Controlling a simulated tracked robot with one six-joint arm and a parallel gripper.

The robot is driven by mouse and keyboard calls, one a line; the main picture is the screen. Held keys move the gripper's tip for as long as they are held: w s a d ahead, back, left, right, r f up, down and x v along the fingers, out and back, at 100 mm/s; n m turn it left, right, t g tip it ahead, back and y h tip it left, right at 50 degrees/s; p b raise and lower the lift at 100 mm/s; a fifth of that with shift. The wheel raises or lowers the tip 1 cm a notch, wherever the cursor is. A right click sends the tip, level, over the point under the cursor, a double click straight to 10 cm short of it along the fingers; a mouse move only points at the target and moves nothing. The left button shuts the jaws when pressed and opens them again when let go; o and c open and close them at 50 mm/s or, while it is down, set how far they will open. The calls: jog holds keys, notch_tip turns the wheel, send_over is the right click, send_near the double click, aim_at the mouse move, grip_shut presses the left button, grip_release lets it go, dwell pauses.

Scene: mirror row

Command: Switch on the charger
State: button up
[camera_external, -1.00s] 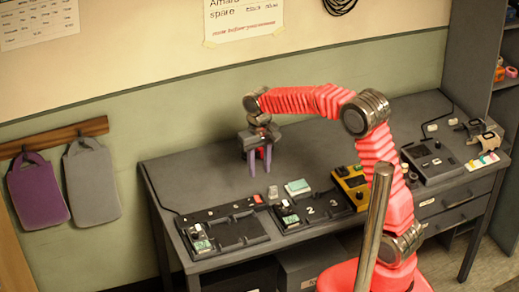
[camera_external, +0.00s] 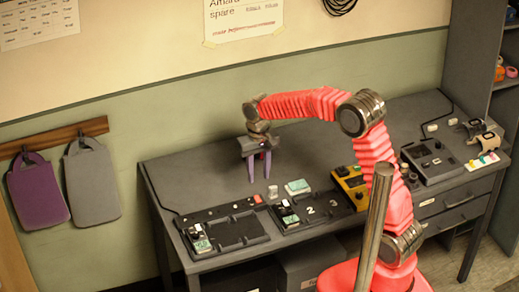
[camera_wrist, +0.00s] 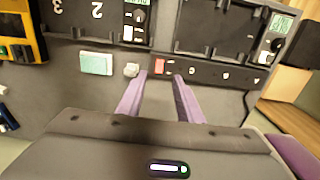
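The charger appears to be the black tray unit (camera_external: 232,232) at the table's left front, with a strip along its back edge. A small red switch (camera_external: 258,199) sits at the right end of that strip; it also shows in the wrist view (camera_wrist: 159,66). I cannot tell whether it is on or off. My gripper (camera_external: 259,178), with purple fingers, hangs above the table behind the strip's right end. In the wrist view my gripper (camera_wrist: 160,76) is open and empty, its fingertips apart and pointing toward the red switch.
A second black tray marked 2 and 3 (camera_external: 322,209) lies to the right, with a green-topped block (camera_external: 297,187) and a small pale piece (camera_external: 272,191) behind it. A yellow device (camera_external: 350,186) stands further right. The table behind my gripper is clear.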

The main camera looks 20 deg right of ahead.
aim_at(259, 200)
notch_tip(259, 200, down, 10)
jog(key=shift+r, duration=0.2)
jog(key=shift+c, duration=0.6)
grip_shut()
